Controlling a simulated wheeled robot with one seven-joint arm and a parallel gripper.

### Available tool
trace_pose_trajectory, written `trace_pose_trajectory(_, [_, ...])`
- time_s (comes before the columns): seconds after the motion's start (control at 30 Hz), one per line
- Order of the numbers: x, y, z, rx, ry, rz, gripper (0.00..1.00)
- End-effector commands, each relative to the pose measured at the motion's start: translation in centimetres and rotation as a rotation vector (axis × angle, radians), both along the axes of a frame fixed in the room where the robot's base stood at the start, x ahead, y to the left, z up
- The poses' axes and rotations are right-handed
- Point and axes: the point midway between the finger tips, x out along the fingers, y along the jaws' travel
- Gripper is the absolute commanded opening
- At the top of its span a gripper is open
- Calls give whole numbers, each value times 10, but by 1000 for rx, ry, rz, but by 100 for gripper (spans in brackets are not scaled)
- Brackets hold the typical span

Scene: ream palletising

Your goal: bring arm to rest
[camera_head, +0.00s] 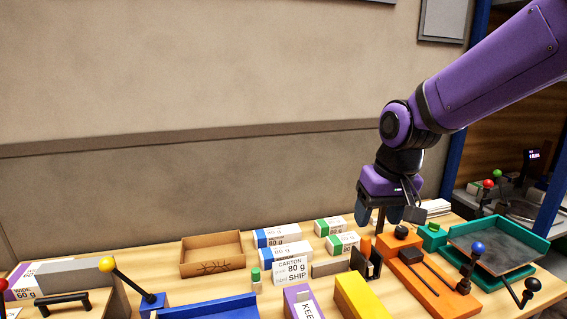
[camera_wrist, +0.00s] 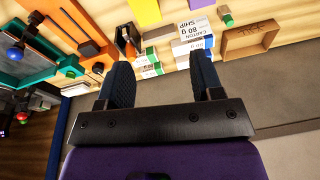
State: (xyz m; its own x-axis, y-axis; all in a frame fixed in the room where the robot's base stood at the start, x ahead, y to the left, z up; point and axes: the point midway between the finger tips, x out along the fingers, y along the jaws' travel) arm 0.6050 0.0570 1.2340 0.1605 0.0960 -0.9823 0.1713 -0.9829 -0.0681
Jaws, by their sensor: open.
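My gripper (camera_head: 378,212) hangs from the purple arm at the right of the head view, above the back part of the wooden table (camera_head: 210,291). In the wrist view my gripper (camera_wrist: 161,85) shows two dark fingers spread apart with nothing between them. The fingers point toward the table. White reams with green ends (camera_head: 342,242) and blue ends (camera_head: 276,236) lie to the left of the gripper. The orange stand (camera_head: 428,285) is below it and toward the front. The head view does not clearly show the gap between the fingers.
An open cardboard box (camera_head: 212,254) sits left of the reams. A green tray (camera_head: 493,248) with a blue-knobbed lever (camera_head: 478,248) is at the right. A yellow block (camera_head: 362,296) and a yellow-knobbed lever (camera_head: 107,264) stand in front. The wall (camera_head: 190,110) rises behind the table.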

Motion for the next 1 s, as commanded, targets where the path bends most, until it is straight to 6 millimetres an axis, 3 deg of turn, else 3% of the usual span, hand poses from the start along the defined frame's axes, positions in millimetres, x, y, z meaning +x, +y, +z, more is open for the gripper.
trace_pose_trajectory(0.2, [-42, -47, 41, 15, -81, -49, 60])
trace_pose_trajectory(0.5, [-107, -96, 73, 3, -190, -116, 60])
trace_pose_trajectory(0.8, [-163, -122, 83, -31, -275, -171, 60])
trace_pose_trajectory(1.0, [-175, -126, 83, -41, -290, -183, 60])
